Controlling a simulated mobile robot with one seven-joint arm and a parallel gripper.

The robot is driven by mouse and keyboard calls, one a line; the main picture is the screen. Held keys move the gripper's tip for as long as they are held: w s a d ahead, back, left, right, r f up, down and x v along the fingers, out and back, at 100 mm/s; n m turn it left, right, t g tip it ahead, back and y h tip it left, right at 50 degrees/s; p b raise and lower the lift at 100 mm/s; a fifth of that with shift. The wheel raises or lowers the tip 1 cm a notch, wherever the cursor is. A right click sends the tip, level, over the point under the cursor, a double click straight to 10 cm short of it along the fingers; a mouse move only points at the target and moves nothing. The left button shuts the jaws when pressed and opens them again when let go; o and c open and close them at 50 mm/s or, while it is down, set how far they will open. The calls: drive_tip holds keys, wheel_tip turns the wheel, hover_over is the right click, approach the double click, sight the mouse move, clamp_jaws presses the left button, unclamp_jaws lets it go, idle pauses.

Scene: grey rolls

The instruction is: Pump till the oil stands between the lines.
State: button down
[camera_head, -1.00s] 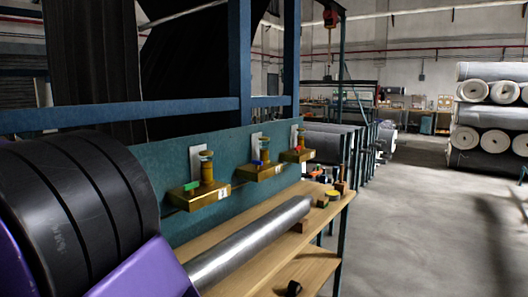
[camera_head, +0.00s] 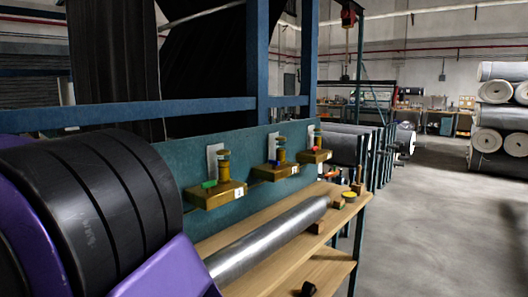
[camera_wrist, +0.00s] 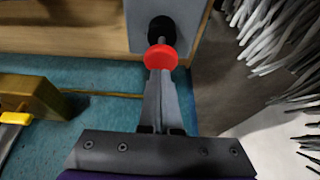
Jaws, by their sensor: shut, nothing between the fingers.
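In the head view three brass oil units stand along a teal panel: one with a green part (camera_head: 218,196), one with a blue part (camera_head: 276,170) and one with a red part (camera_head: 315,156). Pale plates stand behind their upright posts. No oil level or lines can be made out. In the wrist view a red round knob (camera_wrist: 159,62) on a short stem comes out of a black collar on a grey plate (camera_wrist: 187,22). My gripper (camera_wrist: 160,80) is shut and empty, its tips right at the knob; whether they touch is unclear.
A brass block (camera_wrist: 42,94) with a yellow tab lies left in the wrist view; pale bristly strands hang at its right. In the head view a metal roller (camera_head: 268,238) lies above the wooden shelf (camera_head: 330,235). Open floor (camera_head: 440,220) lies to the right.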

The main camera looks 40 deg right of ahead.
drive_tip(key=shift+f, duration=2.2)
drive_tip(key=shift+r+p, duration=3)
drive_tip(key=shift+r, duration=1.05)
drive_tip(key=shift+f, duration=0.1)
